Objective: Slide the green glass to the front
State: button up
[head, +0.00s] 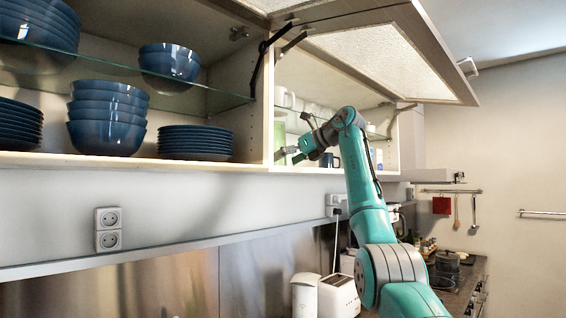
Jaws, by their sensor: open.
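The green glass (280,131) stands upright near the left wall of the open right-hand cupboard compartment. Only part of it shows; the cupboard's side panel and my gripper cover the rest. My gripper (287,155) is open and reaches into this compartment, its fingers pointing left, low in front of the glass. I cannot tell whether a finger touches the glass. My teal arm rises from the lower right and bends over at the compartment's opening.
A dark mug (329,160) stands right of my gripper. White cups (284,97) sit on the shelf above. The raised flap (385,52) hangs over the compartment. The left compartment holds blue bowls (107,118) and stacked plates (195,142). A toaster (338,296) stands on the counter below.

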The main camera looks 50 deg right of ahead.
jog(key=v, duration=1)
jog(key=shift+s, duration=0.25)
jog(key=shift+r, duration=0.15)
